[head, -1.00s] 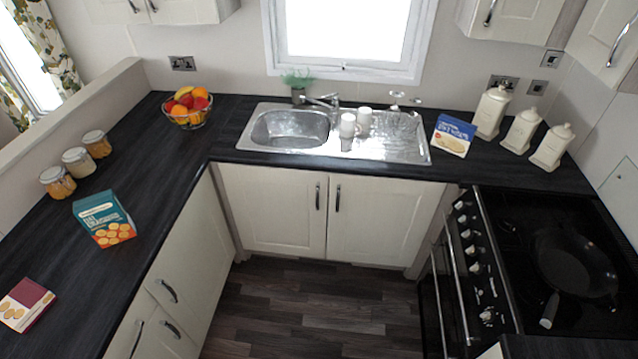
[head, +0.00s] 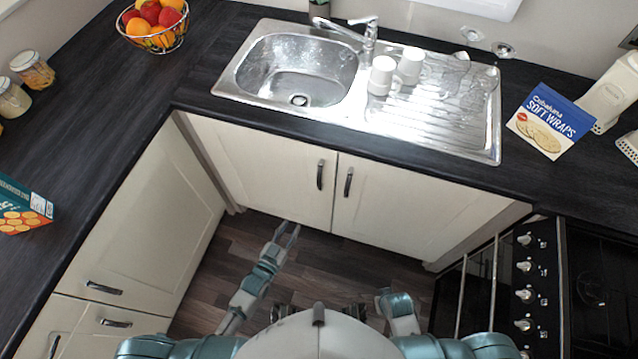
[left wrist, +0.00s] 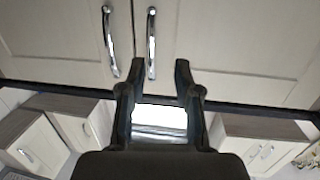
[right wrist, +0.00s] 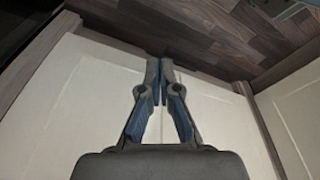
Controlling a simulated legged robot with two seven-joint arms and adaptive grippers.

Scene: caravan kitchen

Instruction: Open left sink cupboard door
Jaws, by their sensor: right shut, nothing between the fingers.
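The left sink cupboard door (head: 265,170) is cream and shut, with a dark upright handle (head: 320,174) near its right edge. In the left wrist view, which is upside down, this door (left wrist: 235,40) is on the right, and its handle (left wrist: 151,42) is just beyond the fingertips. My left gripper (head: 291,230) is low in front of the left door; its fingers (left wrist: 160,72) are open and empty, with no clear contact with the handle. My right gripper (right wrist: 160,62) is shut and empty, with a pale panel and the floor behind it.
The right sink cupboard door (head: 410,205) is shut, its handle (head: 348,182) close beside the left one. Drawers and a cupboard (head: 150,225) flank the left. The cooker (head: 530,290) stands at the right. The dark worktop (head: 330,130) overhangs the doors. The floor (head: 235,255) looks clear.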

